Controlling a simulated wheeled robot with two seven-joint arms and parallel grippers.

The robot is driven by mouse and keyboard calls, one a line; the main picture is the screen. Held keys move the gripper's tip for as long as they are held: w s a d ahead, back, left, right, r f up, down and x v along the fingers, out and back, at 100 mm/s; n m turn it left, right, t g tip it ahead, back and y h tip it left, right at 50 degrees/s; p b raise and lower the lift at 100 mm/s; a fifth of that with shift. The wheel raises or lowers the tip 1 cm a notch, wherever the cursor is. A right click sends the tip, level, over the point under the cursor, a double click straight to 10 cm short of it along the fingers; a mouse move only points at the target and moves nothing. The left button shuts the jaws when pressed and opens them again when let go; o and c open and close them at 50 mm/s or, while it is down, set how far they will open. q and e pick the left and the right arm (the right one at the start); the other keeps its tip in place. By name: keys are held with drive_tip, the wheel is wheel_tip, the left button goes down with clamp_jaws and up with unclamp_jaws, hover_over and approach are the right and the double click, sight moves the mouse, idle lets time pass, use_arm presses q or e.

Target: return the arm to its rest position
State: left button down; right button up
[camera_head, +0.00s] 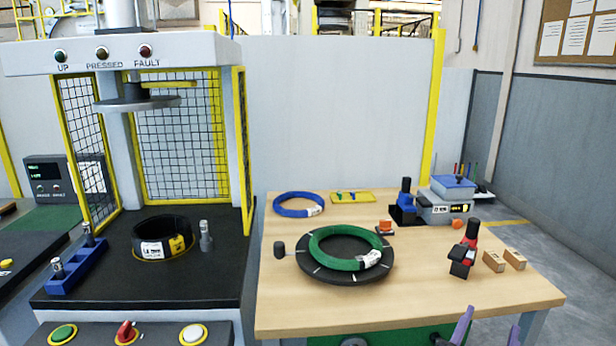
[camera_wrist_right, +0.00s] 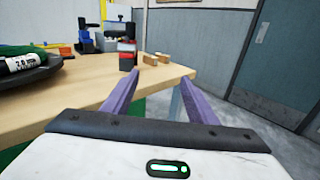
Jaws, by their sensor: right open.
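My right gripper (camera_head: 487,329) shows at the bottom right of the head view, in front of the table's front edge. In the right wrist view its two purple fingers (camera_wrist_right: 152,97) stand apart with nothing between them. My left gripper is not in view. The wooden table (camera_head: 300,318) carries a green coil (camera_head: 323,252) with a white label, lying on a black round turntable (camera_head: 382,268). The right wrist view shows part of the green coil (camera_wrist_right: 20,52) at its left edge. The gripper is clear of the table's objects.
A red and black tool (camera_head: 466,250) and two small wooden blocks (camera_head: 494,261) stand near the table's right side. A blue coil (camera_head: 292,204) lies at the back. A press with a caged frame (camera_head: 243,150) holds a black coil (camera_head: 148,236) at left. Floor right of the table is open.

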drive_tip(key=s+a+f+m+g+y, duration=0.1)
drive_tip(key=s+a+f+m+y, duration=0.15)
drive_tip(key=f, duration=0.35)
drive_tip(key=s+a+f+m+y, duration=0.1)
drive_tip(key=a+f+m+y, duration=0.15)
drive_tip(key=f, duration=0.35)
drive_tip(key=s+a+f+m+g+y, duration=0.1)
drive_tip(key=s+f+m+y, duration=0.15)
drive_tip(key=f, duration=0.35)
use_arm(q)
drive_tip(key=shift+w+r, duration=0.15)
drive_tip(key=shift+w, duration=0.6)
use_arm(e)
drive_tip(key=s+a+f+m+g+y, duration=0.1)
drive_tip(key=s+a+f+m+y, duration=0.2)
drive_tip(key=s+m, duration=0.5)
drive_tip(key=s+a+f+m+g+y, duration=0.2)
drive_tip(key=s+a+f+m+y, duration=0.1)
drive_tip(key=s+a+f+m, duration=0.3)
wheel_tip(320, 180, down, 2)
drive_tip(key=s+m, duration=0.2)
drive_tip(key=m, duration=0.1)
drive_tip(key=shift+f, duration=0.15)
drive_tip(key=shift+a, duration=0.1)
